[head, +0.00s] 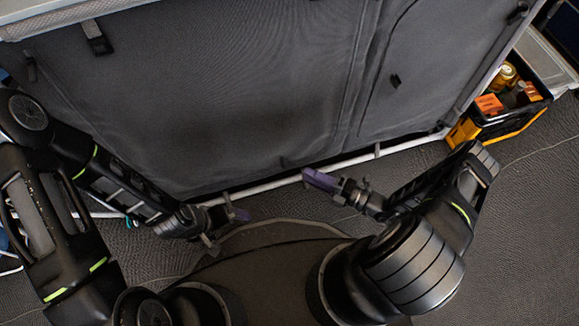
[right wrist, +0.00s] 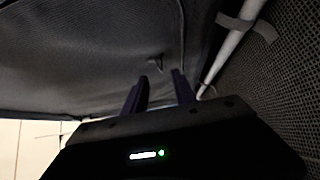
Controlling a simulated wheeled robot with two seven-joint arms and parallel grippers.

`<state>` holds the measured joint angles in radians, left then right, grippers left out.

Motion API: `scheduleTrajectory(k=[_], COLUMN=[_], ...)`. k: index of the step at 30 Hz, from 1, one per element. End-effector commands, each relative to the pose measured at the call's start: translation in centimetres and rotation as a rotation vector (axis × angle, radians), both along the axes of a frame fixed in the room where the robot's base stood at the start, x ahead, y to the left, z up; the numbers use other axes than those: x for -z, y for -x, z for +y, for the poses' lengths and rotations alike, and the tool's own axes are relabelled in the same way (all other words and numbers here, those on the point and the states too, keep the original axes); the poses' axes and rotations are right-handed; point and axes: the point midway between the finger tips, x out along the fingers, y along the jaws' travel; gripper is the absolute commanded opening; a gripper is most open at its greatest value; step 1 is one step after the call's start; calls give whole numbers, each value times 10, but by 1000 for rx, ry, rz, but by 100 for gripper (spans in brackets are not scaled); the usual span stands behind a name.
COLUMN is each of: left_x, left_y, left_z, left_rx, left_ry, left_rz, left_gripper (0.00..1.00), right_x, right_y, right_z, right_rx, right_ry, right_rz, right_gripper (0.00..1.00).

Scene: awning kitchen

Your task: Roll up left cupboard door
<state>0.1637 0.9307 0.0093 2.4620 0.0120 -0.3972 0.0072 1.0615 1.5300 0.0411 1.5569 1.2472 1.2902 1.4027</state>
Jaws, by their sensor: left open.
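The left cupboard door (head: 210,90) is a large dark grey fabric panel, hanging down over most of the cupboard front in the head view. A short dark strap (head: 97,38) hangs at its upper left. My left gripper (head: 228,218) is open near the door's lower edge, with no visible hold on the fabric. My right gripper (head: 318,180) is close to the lower frame bar, to the right of the left gripper. In the right wrist view, its two fingers (right wrist: 160,92) stand apart with nothing seen between them, and grey fabric is beyond them.
A second grey fabric door (head: 440,65) is at the right of the cupboard. A white frame tube (head: 400,147) runs along the bottom. A black and yellow crate (head: 515,120) with several items stands at the right. Grey floor (head: 520,220) is open at lower right.

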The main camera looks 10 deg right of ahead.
Motion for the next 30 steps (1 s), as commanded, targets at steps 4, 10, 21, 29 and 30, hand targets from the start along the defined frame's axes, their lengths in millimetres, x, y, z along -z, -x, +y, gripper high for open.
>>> scheduleTrajectory(k=[4,10,21,29,30], left_x=[1,6,15,15,15], left_y=[0,0,-2,-2,-2], left_z=[0,0,1,1,1], left_rx=[0,0,-1,-2,-2], left_ry=[0,1,3,3,3], left_rz=[1,1,0,0,0], left_gripper=[100,100,100,100,100], right_x=[0,1,1,0,0], right_y=[-2,-15,-48,-51,-51], right_z=[3,18,56,60,60], right_rx=[-2,-4,-5,-3,-3], right_ry=[1,0,2,2,2], right_rz=[-1,-1,-1,-1,-1], right_gripper=[33,33,33,33,33])
